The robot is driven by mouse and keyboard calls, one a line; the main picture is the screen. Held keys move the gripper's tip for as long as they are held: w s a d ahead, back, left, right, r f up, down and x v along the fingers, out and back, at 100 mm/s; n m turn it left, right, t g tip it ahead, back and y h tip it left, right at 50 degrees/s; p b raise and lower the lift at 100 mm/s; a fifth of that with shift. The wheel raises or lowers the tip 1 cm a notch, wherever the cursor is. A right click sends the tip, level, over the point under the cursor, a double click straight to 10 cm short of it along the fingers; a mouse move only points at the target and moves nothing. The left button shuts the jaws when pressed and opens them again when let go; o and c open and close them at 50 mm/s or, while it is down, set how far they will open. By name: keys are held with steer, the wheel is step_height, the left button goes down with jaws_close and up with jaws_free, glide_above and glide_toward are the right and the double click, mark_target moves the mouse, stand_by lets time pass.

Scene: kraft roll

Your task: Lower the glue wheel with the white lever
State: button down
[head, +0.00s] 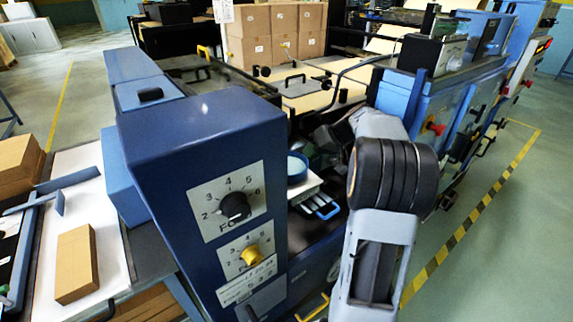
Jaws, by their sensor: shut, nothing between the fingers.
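My arm stands in the right foreground of the head view, its grey links and dark ringed joint covering part of the machine. I cannot clearly pick out the white lever or the glue wheel. In the gap between the dark blue control box (205,150) and my arm, a round light-blue part (297,167) sits by a white block (304,187). A blue-framed part (322,209) lies just below them.
The control box carries a black knob (235,207) and a yellow knob (251,255) on numbered dials. A brown block (76,264) lies on the white table at left. Cardboard boxes (275,35) stand behind. Blue machine units (420,95) run along the right, beside open floor (500,215).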

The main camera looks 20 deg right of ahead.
steer(key=x, duration=0.9)
steer(key=shift+w+a+f, duration=0.15)
steer(key=shift+w+a, duration=0.05)
steer(key=shift+w, duration=0.05)
steer(key=shift+s+a+f, duration=0.15)
steer(key=shift+a+f, duration=0.1)
steer(key=shift+f, duration=0.2)
steer(key=shift+s+a+f, duration=0.15)
steer(key=shift+a+f, duration=0.15)
steer(key=shift+f, duration=0.15)
steer(key=shift+s+a+f, duration=0.3)
steer(key=shift+a+f, duration=0.15)
steer(key=shift+f, duration=0.35)
steer(key=a+f+b, duration=0.1)
steer(key=b, duration=0.3)
steer(key=shift+s+a+f, duration=0.1)
steer(key=shift+f, duration=0.05)
steer(key=shift+a+r, duration=0.1)
steer(key=shift+r, duration=0.2)
